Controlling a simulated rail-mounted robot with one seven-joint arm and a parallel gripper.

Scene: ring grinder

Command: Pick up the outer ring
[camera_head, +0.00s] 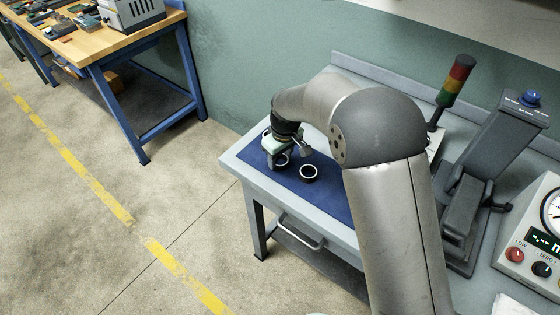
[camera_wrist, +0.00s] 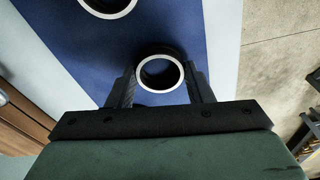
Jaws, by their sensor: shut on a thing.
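Two short dark rings with bright rims are on the blue mat (camera_head: 328,192). One ring (camera_wrist: 159,91) is between the fingers of my gripper (camera_wrist: 160,70); in the wrist view the fingers press on its left and right sides. My gripper also shows in the head view (camera_head: 281,158), pointing down over the mat, with this ring partly hidden under it. I cannot tell whether the held ring is clear of the mat. The other ring (camera_wrist: 108,15) is cut off by the top of the wrist view; the head view shows it whole (camera_head: 309,178), standing free. Which is the outer ring is not clear.
The mat lies at the left end of a grey workbench (camera_head: 243,166). A signal tower (camera_head: 455,82), a dark press-like device (camera_head: 480,170) and a gauge box (camera_head: 530,258) stand to the right. A wooden-topped table (camera_head: 105,45) is apart at upper left, with open floor between.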

